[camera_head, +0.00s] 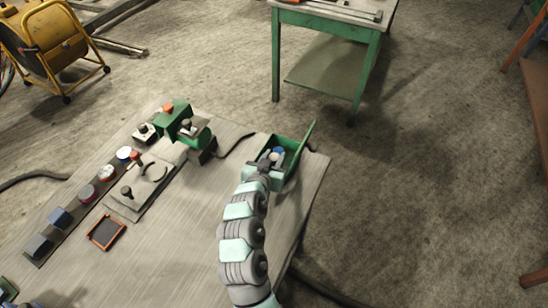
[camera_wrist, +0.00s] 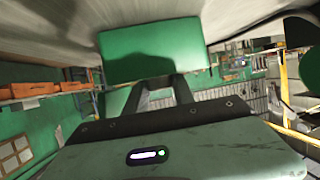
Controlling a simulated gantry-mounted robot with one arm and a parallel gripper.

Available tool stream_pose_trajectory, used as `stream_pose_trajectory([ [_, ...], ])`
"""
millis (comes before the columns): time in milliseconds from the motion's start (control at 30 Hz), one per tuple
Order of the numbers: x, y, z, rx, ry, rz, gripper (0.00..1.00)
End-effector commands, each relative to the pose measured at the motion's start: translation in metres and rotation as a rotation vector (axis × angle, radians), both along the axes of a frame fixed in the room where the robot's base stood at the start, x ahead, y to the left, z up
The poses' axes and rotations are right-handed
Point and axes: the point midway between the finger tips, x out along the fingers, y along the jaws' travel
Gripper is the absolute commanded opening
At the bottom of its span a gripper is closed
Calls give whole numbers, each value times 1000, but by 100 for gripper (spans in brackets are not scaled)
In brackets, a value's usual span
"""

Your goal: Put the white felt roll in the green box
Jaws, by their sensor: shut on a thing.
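The green box (camera_head: 292,165) stands open near the right corner of the grey table, with its lid raised on the right side. My gripper (camera_head: 270,156) is at the box's near left side, with its tips over the opening. It is shut on the white felt roll (camera_head: 275,157), of which only a small pale part shows at the fingertips. In the wrist view, my gripper (camera_wrist: 161,92) has its two dark fingers reaching to a green panel (camera_wrist: 155,50), and their tips are hard to make out. The roll cannot be seen there.
A small blue thing (camera_head: 279,150) shows inside the box. Green devices (camera_head: 200,137) and a plate with a lever (camera_head: 140,185) stand on the table's left part. A red-framed tray (camera_head: 106,232) lies nearer. The table (camera_head: 170,265) is bare around my arm.

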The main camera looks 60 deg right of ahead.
Motion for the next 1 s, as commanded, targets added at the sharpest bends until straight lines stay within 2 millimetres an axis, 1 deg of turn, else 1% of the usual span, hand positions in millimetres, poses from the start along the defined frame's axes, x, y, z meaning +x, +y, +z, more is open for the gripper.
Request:
stream_pose_trajectory([
  [500,0,1,-13,2,0,0,0],
  [633,0,1,-13,3,0,0,0],
  [667,0,1,-13,3,0,0,33],
  [900,0,1,-14,5,1,1,52],
  [1000,1,1,-14,5,1,2,52],
])
